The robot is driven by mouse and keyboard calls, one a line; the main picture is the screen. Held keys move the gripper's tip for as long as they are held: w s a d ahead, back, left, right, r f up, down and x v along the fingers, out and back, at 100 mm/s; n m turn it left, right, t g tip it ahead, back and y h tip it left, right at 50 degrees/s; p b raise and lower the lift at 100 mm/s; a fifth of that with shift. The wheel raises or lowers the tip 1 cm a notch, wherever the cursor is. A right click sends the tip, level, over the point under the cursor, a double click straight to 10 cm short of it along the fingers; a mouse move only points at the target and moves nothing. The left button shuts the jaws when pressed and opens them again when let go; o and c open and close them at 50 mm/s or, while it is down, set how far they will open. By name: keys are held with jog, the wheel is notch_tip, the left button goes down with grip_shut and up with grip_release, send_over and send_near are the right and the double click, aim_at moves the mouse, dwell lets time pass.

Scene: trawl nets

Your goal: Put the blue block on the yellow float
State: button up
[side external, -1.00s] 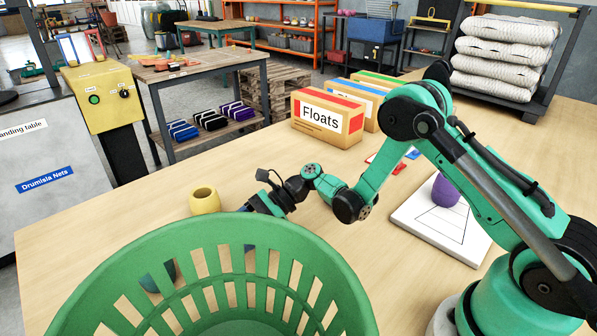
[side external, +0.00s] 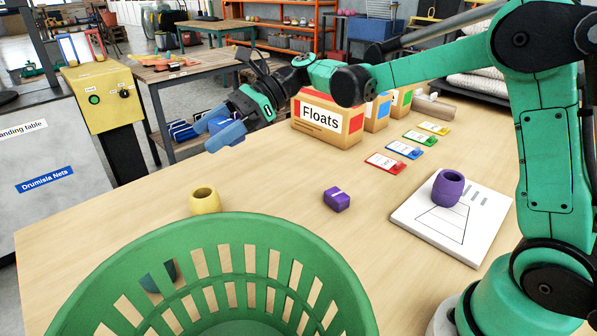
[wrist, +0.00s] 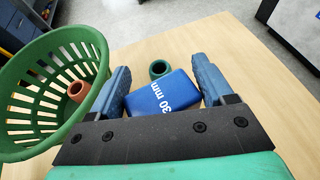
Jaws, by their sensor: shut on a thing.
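The blue block (wrist: 163,94), marked "30 mm", is between the two blue fingers of my gripper (wrist: 162,88) in the wrist view. My gripper is shut on it. In the side view my gripper (side external: 222,127) is raised above the far left part of the table, behind the yellow float. The block is hard to tell from the fingers there. The yellow float (side external: 205,201) stands upright on the table behind the green basket, apart from my gripper. I cannot make it out in the wrist view; the block may hide it.
A green basket (side external: 207,228) fills the near left. A teal float (wrist: 159,69) and a reddish float (wrist: 78,91) show in the wrist view. A purple block (side external: 337,200) lies mid-table. A purple float (side external: 447,188) stands on a white board (side external: 455,236). The Floats box (side external: 322,122) stands behind.

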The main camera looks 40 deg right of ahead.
notch_tip(320, 180, up, 6)
jog(key=m+t, duration=0.2)
send_over(194, 194)
notch_tip(194, 194, down, 20)
jog(key=shift+f, duration=0.1)
jog(key=o, duration=1.2)
jog(key=shift+f+h, duration=0.1)
jog(key=shift+h, duration=0.2)
